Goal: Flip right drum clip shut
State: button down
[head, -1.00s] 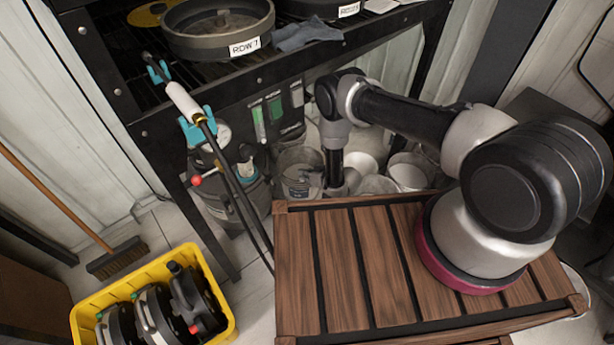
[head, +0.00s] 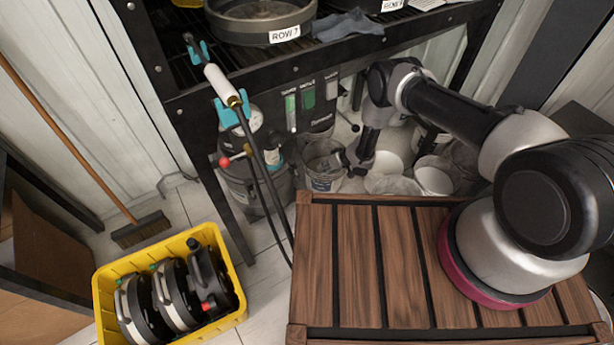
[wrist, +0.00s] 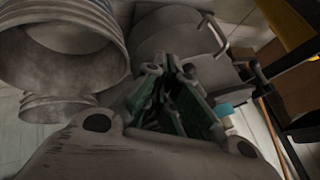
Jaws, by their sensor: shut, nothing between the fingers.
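The black drum labelled ROW 7 (head: 262,25) sits on the rack's upper shelf, and a second labelled drum (head: 350,5) is cut off by the top edge. I cannot make out a clip on either. Round black units with pale handles (head: 140,308) stand in the yellow crate (head: 108,300) at the lower left. My gripper (head: 352,166) hangs low behind the wooden slatted top, among buckets, well below the drums and right of the crate. In the wrist view its fingers (wrist: 178,95) are together with nothing between them.
A clear bucket (head: 322,178) and white bowls (head: 434,180) crowd around my gripper. A tank with a gauge (head: 245,180) stands left. The black rack (head: 215,95) rises behind. A broom (head: 140,228) leans left.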

aim_at(296, 172)
jog(key=a+f, duration=0.4)
jog(key=a, duration=0.3)
jog(key=shift+s, duration=0.35)
jog(key=shift+s+a+f, duration=0.2)
jog(key=shift+s+a, duration=0.3)
jog(key=shift+a, duration=0.2)
